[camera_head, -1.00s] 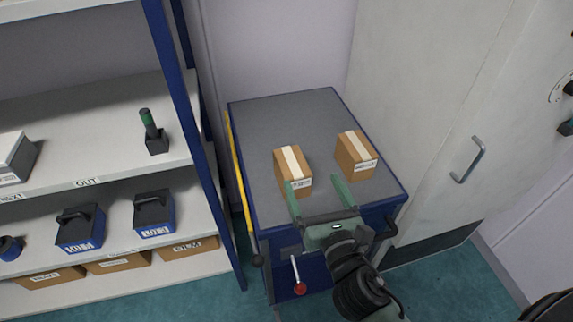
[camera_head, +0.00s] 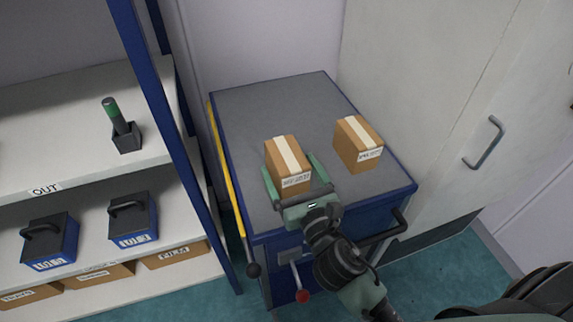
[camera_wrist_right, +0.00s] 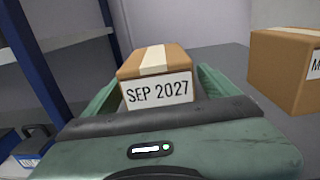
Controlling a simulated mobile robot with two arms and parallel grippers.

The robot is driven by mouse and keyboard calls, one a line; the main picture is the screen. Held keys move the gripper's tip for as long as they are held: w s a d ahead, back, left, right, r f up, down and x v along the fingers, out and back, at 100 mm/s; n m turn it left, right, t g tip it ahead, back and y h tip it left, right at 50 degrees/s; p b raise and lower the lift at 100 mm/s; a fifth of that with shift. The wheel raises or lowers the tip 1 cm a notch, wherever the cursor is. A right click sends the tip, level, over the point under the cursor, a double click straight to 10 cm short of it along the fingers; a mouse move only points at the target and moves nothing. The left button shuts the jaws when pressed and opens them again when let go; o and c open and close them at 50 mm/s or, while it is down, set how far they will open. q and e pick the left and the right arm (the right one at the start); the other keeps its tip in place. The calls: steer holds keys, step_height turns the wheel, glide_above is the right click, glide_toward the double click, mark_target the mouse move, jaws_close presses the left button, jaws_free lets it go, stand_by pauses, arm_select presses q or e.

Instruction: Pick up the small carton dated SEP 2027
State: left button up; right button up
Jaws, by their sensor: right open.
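The small carton dated SEP 2027 (camera_wrist_right: 158,90) is brown with a pale tape strip, and its label faces my right wrist camera. In the head view this carton (camera_head: 288,162) stands upright on the grey top of the cart, left of a second carton. My right gripper (camera_head: 291,177) is open, with one green finger on each side of the carton. In the right wrist view the fingers (camera_wrist_right: 160,88) also flank it. I cannot tell whether either finger touches it. My left gripper is not in view.
The second carton (camera_head: 358,144) stands to the right; its label is too small to read, and it is cut off in the wrist view (camera_wrist_right: 287,68). The blue cart (camera_head: 245,110) has free top behind the cartons. Shelves (camera_head: 60,165) stand left, a cabinet (camera_head: 430,80) right.

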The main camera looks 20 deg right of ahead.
steer(key=w, duration=0.4)
steer(key=shift+w+a+f, duration=0.15)
steer(key=shift+w+f, duration=0.05)
steer(key=shift+f, duration=0.05)
steer(key=c, duration=1.7)
jaws_close()
steer(key=shift+r, duration=0.1)
steer(key=shift+r, duration=0.1)
